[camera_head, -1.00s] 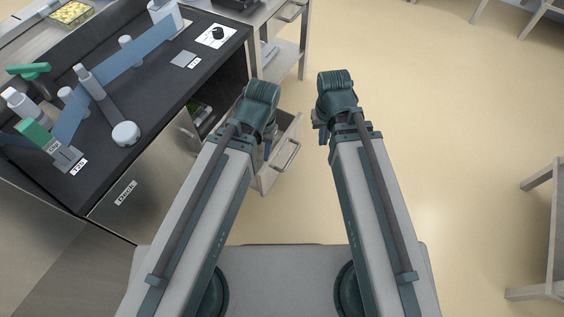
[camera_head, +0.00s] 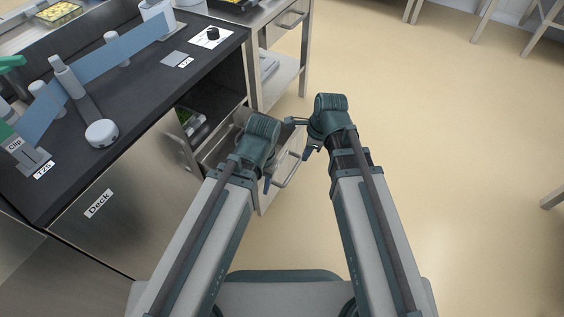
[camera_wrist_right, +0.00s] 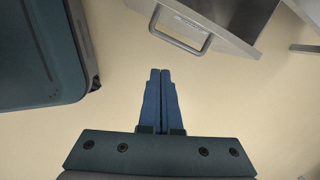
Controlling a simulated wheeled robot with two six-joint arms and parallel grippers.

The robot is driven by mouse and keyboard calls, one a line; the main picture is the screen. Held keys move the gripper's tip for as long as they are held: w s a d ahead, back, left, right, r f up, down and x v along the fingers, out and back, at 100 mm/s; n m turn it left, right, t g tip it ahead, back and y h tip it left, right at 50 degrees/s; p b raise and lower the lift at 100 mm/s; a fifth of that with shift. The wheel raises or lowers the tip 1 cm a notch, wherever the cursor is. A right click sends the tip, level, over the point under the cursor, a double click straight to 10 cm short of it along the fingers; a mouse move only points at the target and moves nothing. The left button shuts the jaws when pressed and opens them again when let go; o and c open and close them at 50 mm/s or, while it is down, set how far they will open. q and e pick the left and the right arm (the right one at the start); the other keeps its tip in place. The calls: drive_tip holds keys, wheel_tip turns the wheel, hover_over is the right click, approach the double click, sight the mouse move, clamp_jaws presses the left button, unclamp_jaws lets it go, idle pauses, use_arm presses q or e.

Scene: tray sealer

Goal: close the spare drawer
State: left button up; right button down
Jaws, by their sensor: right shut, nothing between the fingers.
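The drawer (camera_head: 267,202) stands pulled out from the steel unit, beyond my left wrist, which hides part of it. Its bar handle (camera_head: 291,171) faces right. In the right wrist view the drawer front (camera_wrist_right: 215,22) and its handle (camera_wrist_right: 180,36) are at the top, ahead of the fingertips. My right gripper (camera_head: 308,153) is beside the drawer's handle side. In the right wrist view its blue fingers (camera_wrist_right: 160,72) are shut and empty, with a gap to the handle. My left gripper (camera_head: 267,185) shows only a fingertip near the drawer; its opening is hidden.
A black-topped machine (camera_head: 140,85) labelled Deck is on the left, with an open bay holding a green-filled item (camera_head: 187,122). A steel table (camera_head: 283,75) with a drawer stands behind. The floor (camera_head: 450,190) on the right is clear.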

drive_tip(key=a+m, duration=0.1)
drive_tip(key=m, duration=0.3)
drive_tip(key=shift+w+a+r, duration=0.1)
drive_tip(key=shift+w+a, duration=0.25)
drive_tip(key=shift+a, duration=0.05)
drive_tip(key=shift+f, duration=0.2)
drive_tip(key=b, duration=1)
approach(282, 161)
wheel_tip(282, 161, down, 4)
drive_tip(key=s+a, duration=0.2)
drive_tip(key=s, duration=0.1)
drive_tip(key=shift+d+f, duration=0.1)
